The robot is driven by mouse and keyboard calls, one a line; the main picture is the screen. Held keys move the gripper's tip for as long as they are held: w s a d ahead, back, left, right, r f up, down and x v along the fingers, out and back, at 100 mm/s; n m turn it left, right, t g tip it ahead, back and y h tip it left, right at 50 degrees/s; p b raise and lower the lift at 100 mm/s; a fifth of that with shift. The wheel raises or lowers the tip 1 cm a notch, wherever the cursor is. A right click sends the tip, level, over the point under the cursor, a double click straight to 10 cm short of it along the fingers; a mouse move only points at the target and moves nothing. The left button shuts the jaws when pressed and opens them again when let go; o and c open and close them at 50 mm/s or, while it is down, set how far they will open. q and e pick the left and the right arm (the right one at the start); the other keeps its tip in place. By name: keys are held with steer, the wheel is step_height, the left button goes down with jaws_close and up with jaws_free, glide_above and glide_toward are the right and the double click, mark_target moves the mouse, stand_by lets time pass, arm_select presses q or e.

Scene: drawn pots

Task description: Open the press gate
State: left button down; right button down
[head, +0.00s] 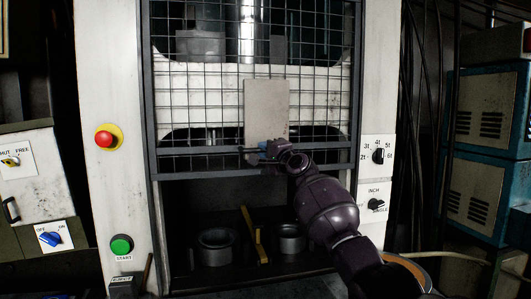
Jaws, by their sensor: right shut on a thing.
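The press gate (317,102) is a dark wire-mesh panel in a dark frame, across the front of the white press. A plain grey plate (266,105) sits at its middle. Its lower edge hangs across the press front, with a dark gap open below it. My right gripper (270,151) is at the bar (210,151) along the gate's lower part, just under the plate, and is shut on it. My dark right wrist hides part of the bar and the lower right of the opening. My left gripper is not in view.
Two round metal pots or dies (216,247) (291,239) stand in the opening beside a yellow bar (252,233). A red stop button (106,138) and green start button (122,245) are on the left post. Dials (378,156) are on the right post. Blue cabinets (488,150) stand right.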

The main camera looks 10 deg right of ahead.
steer(key=c, duration=1.1)
jaws_free()
steer(key=shift+s, duration=0.1)
steer(key=p+v, duration=0.2)
steer(key=v, duration=0.8)
steer(key=shift+s+d, duration=0.2)
steer(key=shift+s, duration=0.05)
steer(key=shift+f, duration=0.1)
